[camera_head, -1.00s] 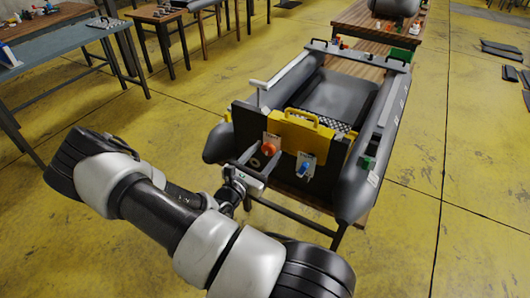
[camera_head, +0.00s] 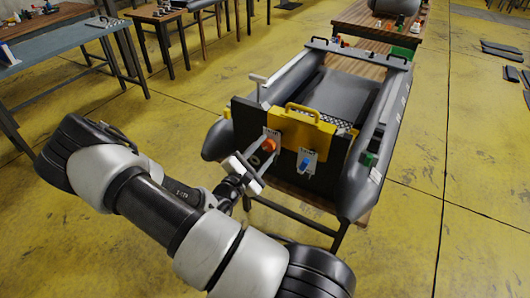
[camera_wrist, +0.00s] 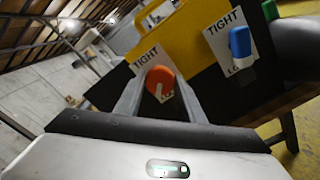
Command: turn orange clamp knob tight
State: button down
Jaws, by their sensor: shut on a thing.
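The orange clamp knob (camera_head: 268,146) sits on the dark transom (camera_head: 247,125) of the grey inflatable boat, at its left side. In the wrist view the orange knob (camera_wrist: 160,82) has a pale pointer line and a white card marked TIGHT behind it. My gripper (camera_head: 264,162) reaches the knob from the front left, and its two fingers (camera_wrist: 160,95) lie on either side of the knob, shut on it. The pointer line is tilted down and to the right, away from the word TIGHT. The fingers hide part of the card.
A blue knob (camera_head: 304,164) with its own TIGHT card (camera_wrist: 222,40) is to the right of the orange one. A yellow clamp bracket (camera_head: 300,131) with a handle spans the transom top. Grey boat tubes (camera_head: 362,185) flank it. Yellow floor lies open around the stand.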

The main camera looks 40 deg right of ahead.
jog(key=m+b, duration=0.1)
jog(key=m, duration=0.1)
jog(key=m+b, duration=0.1)
jog(key=shift+f+m, duration=0.2)
jog(key=shift+m, duration=0.2)
jog(key=m+b, duration=0.1)
jog(key=m, duration=0.3)
jog(key=shift+r, duration=0.2)
jog(key=shift+f+m+b, duration=0.2)
jog(key=shift+m+b, duration=0.45)
jog(key=shift+m, duration=0.15)
jog(key=m+b, duration=0.1)
jog(key=m, duration=0.1)
jog(key=shift+m, duration=0.3)
jog(key=shift+m+b, duration=0.75)
jog(key=shift+m, duration=0.45)
jog(key=shift+r+m, duration=0.2)
jog(key=shift+m, duration=0.3)
